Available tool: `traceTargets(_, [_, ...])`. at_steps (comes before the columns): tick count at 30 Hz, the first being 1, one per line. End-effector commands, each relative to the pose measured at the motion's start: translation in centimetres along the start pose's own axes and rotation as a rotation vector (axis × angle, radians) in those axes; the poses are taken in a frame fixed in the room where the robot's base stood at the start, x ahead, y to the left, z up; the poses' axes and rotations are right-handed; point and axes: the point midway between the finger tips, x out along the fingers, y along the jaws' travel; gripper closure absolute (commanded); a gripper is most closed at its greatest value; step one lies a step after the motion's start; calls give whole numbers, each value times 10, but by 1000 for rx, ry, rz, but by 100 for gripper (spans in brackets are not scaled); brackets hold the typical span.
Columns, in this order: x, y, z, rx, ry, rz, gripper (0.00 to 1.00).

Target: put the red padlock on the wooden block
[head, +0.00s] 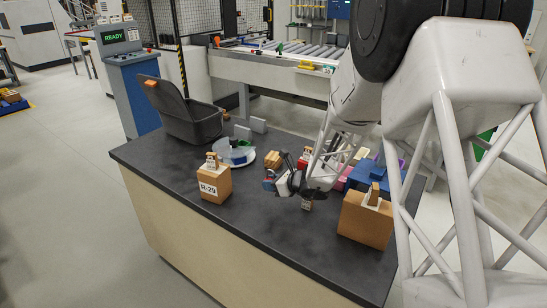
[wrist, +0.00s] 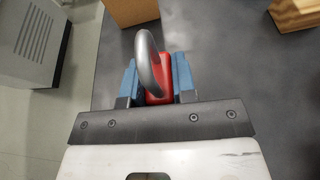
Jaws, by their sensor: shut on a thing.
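The red padlock (wrist: 155,82) with its grey shackle is between the blue fingertips of my gripper (wrist: 156,84) in the wrist view. My gripper (head: 270,181) is shut on it, and the padlock is small and partly hidden in the head view. The wooden block (head: 274,159) lies on the dark table just behind my gripper. It also shows at the top right of the wrist view (wrist: 296,14), apart from the padlock. I cannot tell how far the padlock is above the table.
A cardboard box labelled R-29 (head: 214,184) stands to the left of my gripper. A blue-grey round tray (head: 238,158) and an open grey bin (head: 190,120) are behind it. Another cardboard box (head: 366,221) and blue items (head: 362,174) are at right. The front table middle is mostly clear.

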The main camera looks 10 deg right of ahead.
Motion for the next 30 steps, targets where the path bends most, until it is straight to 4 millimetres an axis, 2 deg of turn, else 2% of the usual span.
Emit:
traceTargets(1, [4,-20,5,2,-1,-11,100])
traceTargets(6, [12,-72,19,13,0,-40,100])
traceTargets(12, [16,-108,29,21,0,-61,100])
traceTargets(17, [17,-118,32,23,0,-67,100])
traceTargets(30, [18,-120,33,23,0,-67,100])
